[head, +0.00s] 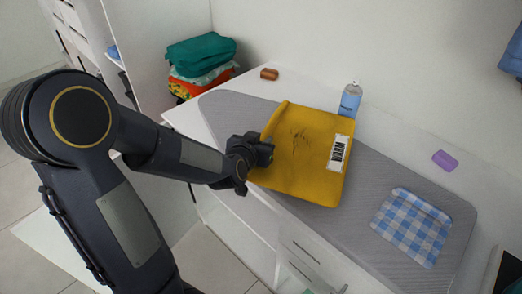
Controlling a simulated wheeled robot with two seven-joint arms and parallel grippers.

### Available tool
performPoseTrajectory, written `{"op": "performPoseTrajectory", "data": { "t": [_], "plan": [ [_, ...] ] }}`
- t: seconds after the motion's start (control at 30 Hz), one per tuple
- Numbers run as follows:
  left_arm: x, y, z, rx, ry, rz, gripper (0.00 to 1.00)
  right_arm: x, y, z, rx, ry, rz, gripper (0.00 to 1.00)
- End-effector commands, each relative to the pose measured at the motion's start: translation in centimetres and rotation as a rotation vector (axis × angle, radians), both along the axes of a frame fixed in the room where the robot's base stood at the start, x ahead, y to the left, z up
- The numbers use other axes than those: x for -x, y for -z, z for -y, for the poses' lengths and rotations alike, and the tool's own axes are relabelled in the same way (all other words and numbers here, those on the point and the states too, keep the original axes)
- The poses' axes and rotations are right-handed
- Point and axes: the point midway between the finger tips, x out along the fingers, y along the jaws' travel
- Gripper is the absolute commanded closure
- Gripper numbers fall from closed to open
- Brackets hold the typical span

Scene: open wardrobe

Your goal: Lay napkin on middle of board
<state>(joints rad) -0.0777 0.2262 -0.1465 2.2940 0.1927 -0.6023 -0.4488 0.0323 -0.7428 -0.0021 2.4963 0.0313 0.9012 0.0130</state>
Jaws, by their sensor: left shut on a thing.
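The ironing board (362,180) is long and grey and lies on the white top. A blue-and-white checked napkin (412,226) lies on its right part, one edge slightly folded over. A folded yellow cloth piece (302,158) with a white printed label and a dark mark covers the board's left-middle part. My left gripper (260,154) is at the yellow piece's left edge and is shut on it. The fingertips are partly hidden at the cloth. My right gripper is not in view.
A blue spray bottle (350,100) stands behind the board, a brown block (269,74) at back left, a purple item (445,160) at right. Folded clothes (200,62) are stacked at back left. Between the yellow piece and napkin the board is bare.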

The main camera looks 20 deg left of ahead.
Motion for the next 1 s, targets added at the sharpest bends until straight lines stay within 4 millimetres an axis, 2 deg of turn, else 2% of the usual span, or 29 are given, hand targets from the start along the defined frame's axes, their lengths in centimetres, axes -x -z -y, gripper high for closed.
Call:
{"op": "performPoseTrajectory", "data": {
  "t": [0.03, 0.13, 0.43, 0.47, 0.6, 0.9, 1.0],
  "plan": [
    [0.1, 1.3, 0.0, -0.001, 0.0, -0.006, 1.0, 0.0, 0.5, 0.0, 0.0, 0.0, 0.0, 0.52],
    [0.1, 2.6, 0.0, 0.0, 0.0, -0.006, 1.0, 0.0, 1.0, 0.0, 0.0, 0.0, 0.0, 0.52],
    [0.1, 2.8, 0.0, 0.001, 0.001, -0.002, 1.0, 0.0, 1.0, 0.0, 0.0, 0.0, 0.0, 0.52],
    [0.2, 2.8, 0.0, 0.001, 0.001, -0.003, 0.74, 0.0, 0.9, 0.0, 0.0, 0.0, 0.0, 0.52],
    [0.2, 2.8, 0.0, 0.001, 0.001, -0.003, 0.55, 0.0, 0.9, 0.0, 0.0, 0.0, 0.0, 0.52],
    [0.2, 2.6, 0.0, 0.001, 0.001, -0.003, 0.55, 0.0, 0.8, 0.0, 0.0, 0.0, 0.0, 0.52],
    [0.9, 2.2, 0.0, 0.001, 0.001, -0.001, 0.55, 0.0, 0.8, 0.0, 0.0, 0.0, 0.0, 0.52]
  ]
}}
